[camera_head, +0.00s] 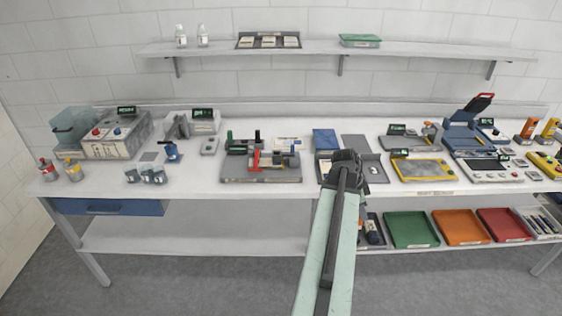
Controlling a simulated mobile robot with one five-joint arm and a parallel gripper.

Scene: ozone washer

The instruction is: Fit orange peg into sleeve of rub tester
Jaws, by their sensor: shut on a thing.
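My gripper (345,158) is over the front middle of the bench, seen from behind along my pale green arm. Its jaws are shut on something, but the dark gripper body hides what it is. No orange peg can be made out for certain. A grey device with a small display and an orange-brown part (429,131) stands at the back, right of my gripper. It may be the rub tester, but I cannot tell, and no sleeve can be made out.
A grey plate with green and red clamps (259,172) lies left of my gripper. A yellow-framed tray device (423,170) and a blue open-lidded device (466,137) stand to the right. Green (411,231), orange (461,228) and red (504,225) trays sit on the lower shelf.

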